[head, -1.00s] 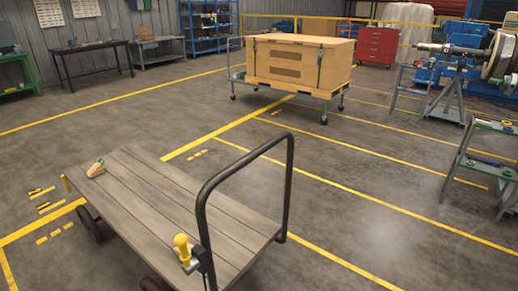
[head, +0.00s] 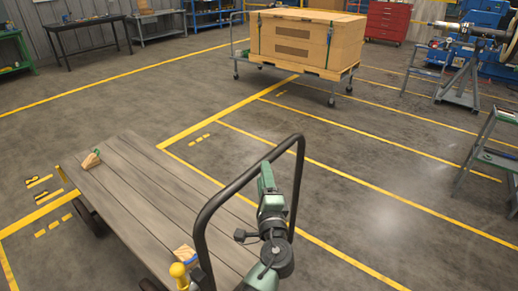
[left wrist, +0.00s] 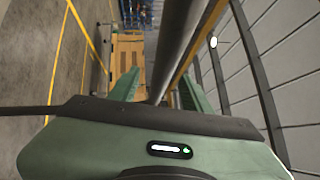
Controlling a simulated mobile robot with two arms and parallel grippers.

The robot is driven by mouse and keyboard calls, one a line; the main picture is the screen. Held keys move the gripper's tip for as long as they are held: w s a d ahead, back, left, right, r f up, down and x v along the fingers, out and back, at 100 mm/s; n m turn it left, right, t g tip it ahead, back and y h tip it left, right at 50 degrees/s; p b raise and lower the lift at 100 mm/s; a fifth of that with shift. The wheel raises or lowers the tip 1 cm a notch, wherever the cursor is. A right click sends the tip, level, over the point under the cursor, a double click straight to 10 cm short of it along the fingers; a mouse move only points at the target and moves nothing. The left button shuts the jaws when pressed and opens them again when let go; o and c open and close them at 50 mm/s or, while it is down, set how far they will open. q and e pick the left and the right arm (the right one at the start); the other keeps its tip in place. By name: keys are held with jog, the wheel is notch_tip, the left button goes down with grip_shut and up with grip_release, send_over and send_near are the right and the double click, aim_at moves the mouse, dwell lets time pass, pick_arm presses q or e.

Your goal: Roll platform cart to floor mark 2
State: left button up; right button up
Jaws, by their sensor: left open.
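The platform cart (head: 150,205) has a grey plank deck and a black hoop handle (head: 240,180) at its near right end. My left gripper (head: 266,172) is open at the upper bar of this handle. In the left wrist view its two green fingers (left wrist: 160,92) stand on either side of a dark bar (left wrist: 178,50). I cannot tell whether they touch it. Yellow dash marks lie on the floor left of the cart (head: 53,229) and beyond it (head: 199,140). I cannot tell which is mark 2. My right gripper is not in view.
A wood-and-green block (head: 91,159) lies on the deck's far left corner, and a yellow-knobbed item (head: 179,272) is near the handle's base. A wheeled cart with a big wooden crate (head: 300,42) stands beyond. Stands (head: 490,155) are at right. The floor between is clear.

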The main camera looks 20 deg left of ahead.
pick_arm(q)
jog(key=x, duration=0.2)
jog(key=p+x, duration=0.1)
jog(key=x, duration=0.1)
jog(key=shift+d+r, duration=0.1)
jog(key=shift+r, duration=0.3)
jog(key=shift+x, duration=1.1)
jog(key=shift+w+f+p, duration=0.15)
jog(key=shift+w+p, duration=0.1)
jog(key=shift+p, duration=0.05)
jog(key=shift+c, duration=1)
grip_shut()
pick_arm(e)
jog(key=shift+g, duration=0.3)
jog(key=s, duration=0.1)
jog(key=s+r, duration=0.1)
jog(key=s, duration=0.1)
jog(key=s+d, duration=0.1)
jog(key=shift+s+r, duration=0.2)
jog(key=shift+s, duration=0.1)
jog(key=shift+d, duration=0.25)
